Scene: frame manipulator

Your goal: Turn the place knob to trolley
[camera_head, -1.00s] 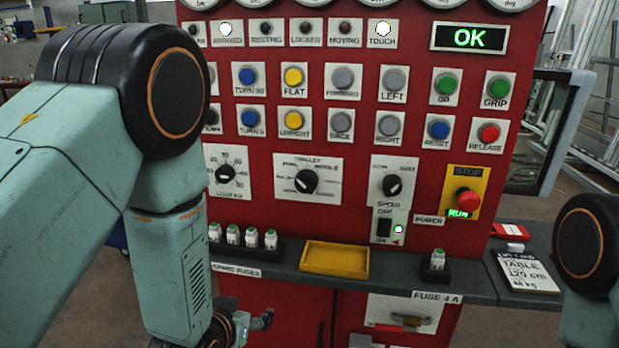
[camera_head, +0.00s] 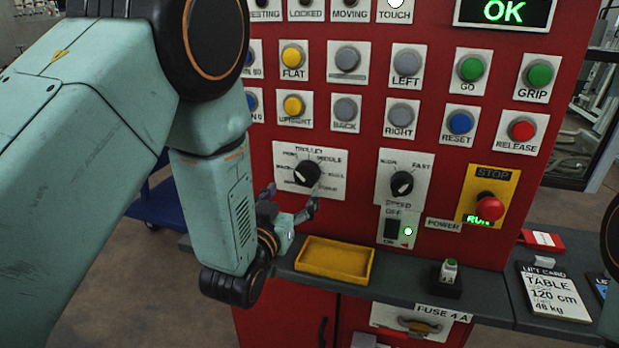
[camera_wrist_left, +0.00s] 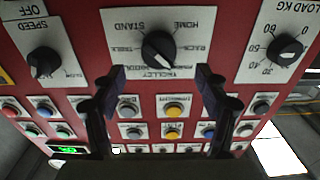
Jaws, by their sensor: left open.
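The place knob (camera_head: 307,173) is a black round knob on a white plate on the red panel, with TROLLEY printed at the top of the plate. In the left wrist view, the knob (camera_wrist_left: 159,48) appears upside down, between and beyond the fingers. My left gripper (camera_head: 290,200) is open and empty, just below and left of the knob in the head view, apart from it. In the wrist view, its fingers (camera_wrist_left: 156,78) stand wide apart. My right gripper is out of view.
The speed knob (camera_head: 401,183) sits to the right, above a power switch (camera_head: 392,230). A red stop button (camera_head: 489,207) is farther right. Rows of buttons are above. A yellow tray (camera_head: 335,259) lies on the grey shelf below.

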